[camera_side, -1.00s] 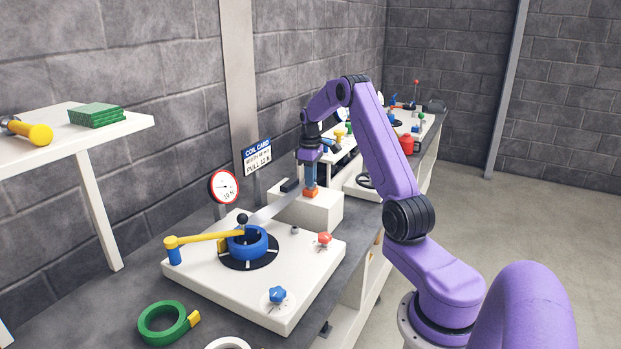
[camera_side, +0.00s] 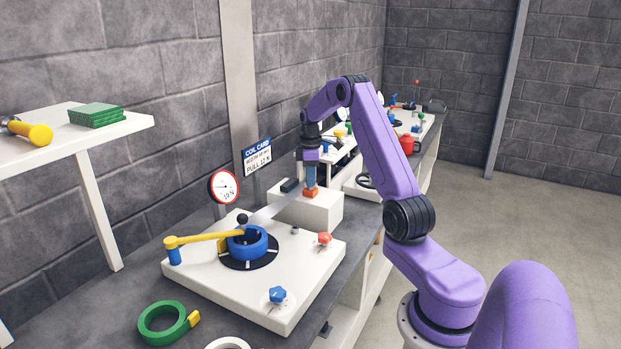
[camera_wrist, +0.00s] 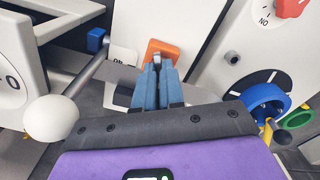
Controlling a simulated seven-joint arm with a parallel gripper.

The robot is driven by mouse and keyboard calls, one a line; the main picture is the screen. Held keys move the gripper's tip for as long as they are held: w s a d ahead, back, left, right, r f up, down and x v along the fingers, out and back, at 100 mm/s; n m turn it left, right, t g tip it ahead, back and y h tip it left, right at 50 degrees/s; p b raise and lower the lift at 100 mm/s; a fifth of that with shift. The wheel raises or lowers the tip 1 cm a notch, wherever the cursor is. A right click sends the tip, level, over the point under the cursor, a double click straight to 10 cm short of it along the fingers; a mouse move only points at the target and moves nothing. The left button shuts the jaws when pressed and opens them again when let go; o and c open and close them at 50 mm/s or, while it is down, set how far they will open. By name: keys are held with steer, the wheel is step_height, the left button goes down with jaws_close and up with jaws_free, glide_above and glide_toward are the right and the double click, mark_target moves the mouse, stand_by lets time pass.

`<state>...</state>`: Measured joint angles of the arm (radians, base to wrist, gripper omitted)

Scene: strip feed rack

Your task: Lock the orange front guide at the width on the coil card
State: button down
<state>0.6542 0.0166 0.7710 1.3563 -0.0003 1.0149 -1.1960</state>
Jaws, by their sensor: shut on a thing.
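The orange front guide (camera_side: 311,193) is a small block on the white feed block (camera_side: 322,211); it also shows in the wrist view (camera_wrist: 160,47). My gripper (camera_side: 310,184) points down at it, its blue fingers close together with their tips at the orange piece. In the wrist view my gripper (camera_wrist: 157,63) is shut on it, and the fingers hide part of it. The coil card (camera_side: 257,156) stands behind with a width line and a pull line; the width figure is too small to read surely.
A metal strip (camera_side: 272,209) runs from the blue coil (camera_side: 247,243) toward the feed block. A yellow arm (camera_side: 205,239), a dial (camera_side: 223,187), a red knob (camera_side: 324,238) and a blue knob (camera_side: 277,294) stand nearby. A green roll (camera_side: 163,323) lies in front.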

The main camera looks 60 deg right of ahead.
steer(key=shift+w+r, duration=0.1)
steer(key=c, duration=1.2)
jaws_free()
steer(key=shift+c, duration=0.2)
step_height(320, 180, up, 17)
steer(key=shift+r, duration=0.2)
